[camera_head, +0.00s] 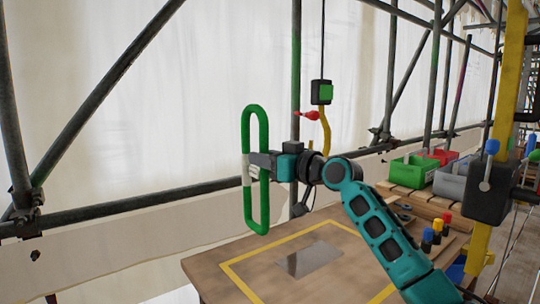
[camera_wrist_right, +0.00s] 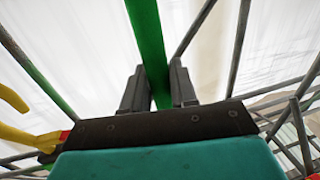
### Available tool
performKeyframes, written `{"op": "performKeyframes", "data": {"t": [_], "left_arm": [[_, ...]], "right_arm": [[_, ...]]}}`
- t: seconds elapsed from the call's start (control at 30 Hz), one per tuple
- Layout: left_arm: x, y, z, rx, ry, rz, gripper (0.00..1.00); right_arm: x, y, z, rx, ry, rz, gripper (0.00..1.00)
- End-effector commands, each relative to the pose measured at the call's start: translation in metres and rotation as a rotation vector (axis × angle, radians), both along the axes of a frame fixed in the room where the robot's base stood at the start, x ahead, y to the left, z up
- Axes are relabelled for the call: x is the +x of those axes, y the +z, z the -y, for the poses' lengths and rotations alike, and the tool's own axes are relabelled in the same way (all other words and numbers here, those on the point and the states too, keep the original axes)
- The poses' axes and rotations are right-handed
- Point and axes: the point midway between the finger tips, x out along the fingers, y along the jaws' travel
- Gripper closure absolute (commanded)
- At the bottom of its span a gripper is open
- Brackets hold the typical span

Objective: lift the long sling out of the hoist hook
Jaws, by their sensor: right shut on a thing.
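The long sling (camera_head: 248,125) is a tall narrow green loop with a pale section at mid-height. It hangs upright in the air, and its whole outline shows left of the hoist hook. My right gripper (camera_head: 254,166) is shut on one strand at mid-height. In the right wrist view, the green strand (camera_wrist_right: 147,40) runs between the two fingers (camera_wrist_right: 158,90). The yellow hoist hook (camera_head: 325,130) with a red latch hangs under a black and green block, apart from the sling. Part of the hook (camera_wrist_right: 12,97) shows at left in the wrist view. My left gripper is not in view.
A wooden table (camera_head: 215,262) with a yellow outline and a grey plate stands below. A green bin (camera_head: 408,172) and grey bins stand at right. A yellow post (camera_head: 508,75) with a lever box rises at far right. Scaffold tubes cross behind.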

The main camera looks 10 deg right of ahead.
Motion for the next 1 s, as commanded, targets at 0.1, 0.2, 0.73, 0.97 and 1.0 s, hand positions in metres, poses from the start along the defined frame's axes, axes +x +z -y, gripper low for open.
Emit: {"op": "performKeyframes", "data": {"t": [0.1, 0.2, 0.73, 0.97, 1.0], "left_arm": [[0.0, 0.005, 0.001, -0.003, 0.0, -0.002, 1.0], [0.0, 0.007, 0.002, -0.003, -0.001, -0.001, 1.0], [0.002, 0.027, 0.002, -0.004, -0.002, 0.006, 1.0], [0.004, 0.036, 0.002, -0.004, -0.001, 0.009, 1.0], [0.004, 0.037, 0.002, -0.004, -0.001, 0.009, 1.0]], "right_arm": [[-0.002, 0.002, -0.006, 0.002, 0.002, 0.0, 1.0], [-0.004, 0.003, -0.011, 0.001, 0.001, 0.001, 1.0], [-0.014, 0.003, -0.035, 0.001, 0.001, -0.001, 1.0], [-0.019, 0.004, -0.046, 0.001, 0.001, 0.0, 1.0], [-0.02, 0.004, -0.048, 0.002, 0.001, 0.0, 1.0]]}}
